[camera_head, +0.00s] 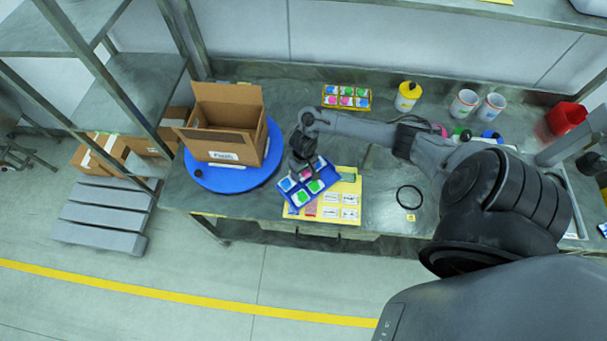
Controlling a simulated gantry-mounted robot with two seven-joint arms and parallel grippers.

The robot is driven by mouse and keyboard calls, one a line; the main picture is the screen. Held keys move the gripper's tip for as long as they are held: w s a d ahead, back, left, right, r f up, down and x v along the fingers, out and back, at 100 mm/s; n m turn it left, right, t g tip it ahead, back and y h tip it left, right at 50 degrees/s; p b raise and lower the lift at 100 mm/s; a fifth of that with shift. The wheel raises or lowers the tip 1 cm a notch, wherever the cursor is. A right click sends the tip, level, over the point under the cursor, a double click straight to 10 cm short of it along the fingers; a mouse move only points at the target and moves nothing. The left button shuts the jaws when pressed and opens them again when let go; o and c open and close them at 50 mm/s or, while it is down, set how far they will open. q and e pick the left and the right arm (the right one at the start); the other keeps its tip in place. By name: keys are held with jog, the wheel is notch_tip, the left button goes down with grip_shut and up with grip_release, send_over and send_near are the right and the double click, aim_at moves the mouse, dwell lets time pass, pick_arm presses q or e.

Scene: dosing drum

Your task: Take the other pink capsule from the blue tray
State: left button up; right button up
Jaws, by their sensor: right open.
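The blue tray (325,177) lies tilted on a yellow sheet at the front edge of the bench. It holds blue, green and pink capsules in small compartments. A pink capsule (305,174) shows partly beside my gripper; its exact outline is hard to make out. My right gripper (297,172) points down over the tray's upper left part, with its jaws open. The gripper hides some of the compartments there. I cannot tell whether the fingertips touch a capsule. My left gripper is not in view.
An open cardboard box (226,125) stands on a blue turntable (215,181) left of the tray. A yellow tray (346,97) of capsules, a yellow canister (407,97) and white cups (463,103) stand at the back. A black ring (409,197) lies to the right.

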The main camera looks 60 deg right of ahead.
jog(key=shift+f, duration=0.1)
jog(key=c, duration=0.8)
